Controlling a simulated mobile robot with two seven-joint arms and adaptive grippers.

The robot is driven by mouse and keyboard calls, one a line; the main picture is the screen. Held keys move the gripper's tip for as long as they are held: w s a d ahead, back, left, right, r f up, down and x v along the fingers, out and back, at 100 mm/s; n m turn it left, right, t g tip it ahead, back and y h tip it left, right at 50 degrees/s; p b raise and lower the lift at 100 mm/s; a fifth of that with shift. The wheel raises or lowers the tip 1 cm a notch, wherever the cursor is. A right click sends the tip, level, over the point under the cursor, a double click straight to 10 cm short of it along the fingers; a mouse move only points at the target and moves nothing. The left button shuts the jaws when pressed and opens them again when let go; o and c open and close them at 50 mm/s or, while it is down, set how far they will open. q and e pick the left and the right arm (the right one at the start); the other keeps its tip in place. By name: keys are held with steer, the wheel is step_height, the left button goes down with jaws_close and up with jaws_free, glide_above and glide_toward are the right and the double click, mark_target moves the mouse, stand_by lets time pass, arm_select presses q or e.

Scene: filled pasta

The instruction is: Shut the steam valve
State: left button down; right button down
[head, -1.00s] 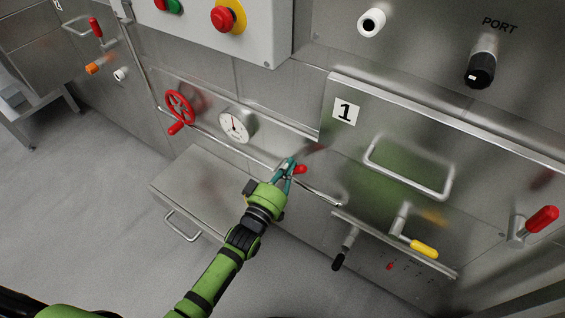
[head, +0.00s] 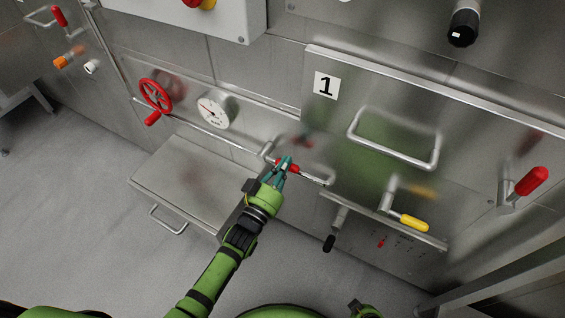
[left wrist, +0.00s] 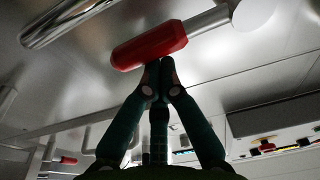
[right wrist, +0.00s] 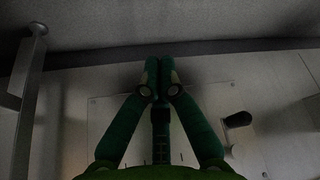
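A lever with a red grip (head: 293,168) and a silver stem sits on the steel wall by the pipe (head: 200,132). My left gripper (head: 285,162) is in front of it and covers part of it. In the left wrist view the red grip (left wrist: 150,45) lies across the tips of my left gripper (left wrist: 158,62). Those fingers are together, with nothing seen between them. Whether they touch the grip is unclear. A red handwheel (head: 156,95) and a round gauge (head: 213,112) are farther left. My right gripper (right wrist: 157,62) is shut and empty in the right wrist view.
Door 1 (head: 345,100) with its bar handle is at the right. A yellow-gripped lever (head: 413,223), a black-gripped lever (head: 330,242) and a red-gripped lever (head: 532,181) are around it. A steel drawer box (head: 185,180) juts out at lower left. The floor (head: 60,220) is clear.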

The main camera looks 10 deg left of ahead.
steer(key=shift+w+r, duration=0.1)
stand_by(0.6)
